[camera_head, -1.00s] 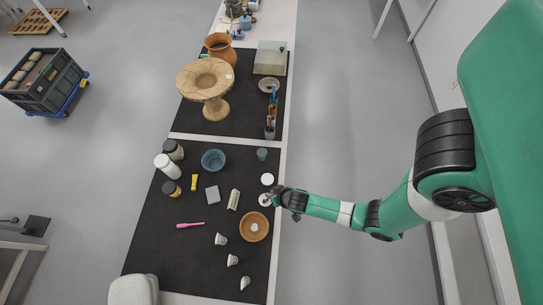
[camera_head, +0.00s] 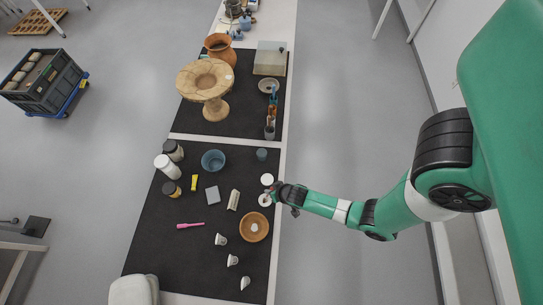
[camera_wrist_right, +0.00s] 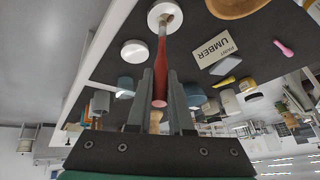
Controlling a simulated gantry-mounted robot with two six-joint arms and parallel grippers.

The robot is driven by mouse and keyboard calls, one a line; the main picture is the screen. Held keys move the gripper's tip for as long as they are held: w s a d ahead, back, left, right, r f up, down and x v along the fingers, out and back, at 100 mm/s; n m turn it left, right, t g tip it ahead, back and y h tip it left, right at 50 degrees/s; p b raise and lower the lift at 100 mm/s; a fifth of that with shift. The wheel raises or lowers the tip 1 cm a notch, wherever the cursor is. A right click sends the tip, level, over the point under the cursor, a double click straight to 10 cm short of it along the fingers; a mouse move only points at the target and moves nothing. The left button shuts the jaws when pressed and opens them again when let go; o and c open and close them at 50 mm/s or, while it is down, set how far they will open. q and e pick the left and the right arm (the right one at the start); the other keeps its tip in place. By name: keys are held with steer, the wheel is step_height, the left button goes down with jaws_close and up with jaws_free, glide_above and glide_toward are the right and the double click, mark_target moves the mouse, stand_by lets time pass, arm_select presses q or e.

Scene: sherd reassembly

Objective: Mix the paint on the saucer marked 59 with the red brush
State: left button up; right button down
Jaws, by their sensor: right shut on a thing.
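My right gripper (camera_wrist_right: 160,95) is shut on the red brush (camera_wrist_right: 160,75), which points away from the fingers. The brush's tip reaches over a white saucer (camera_wrist_right: 153,14); whether it touches the paint I cannot tell. In the head view my right gripper (camera_head: 273,192) is at the mat's right edge, by this saucer (camera_head: 264,201). A second white round piece (camera_head: 267,179) lies just above it and also shows in the wrist view (camera_wrist_right: 134,52). No number can be read on either. My left gripper is not in view.
A wooden bowl (camera_head: 247,236) stands below the saucer. A label block reading PAINT UMBER (camera_wrist_right: 215,46) lies to the left in the head view (camera_head: 233,200).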

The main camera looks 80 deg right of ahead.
steer(key=shift+w+a, duration=0.15)
steer(key=shift+a, duration=0.75)
steer(key=shift+s+d, duration=0.15)
steer(key=shift+d, duration=0.5)
steer(key=shift+s+d, duration=0.15)
steer(key=shift+d, duration=0.45)
steer(key=shift+a, duration=0.1)
steer(key=shift+w+a, duration=0.1)
steer(key=shift+a, duration=1.05)
steer(key=shift+d, duration=0.15)
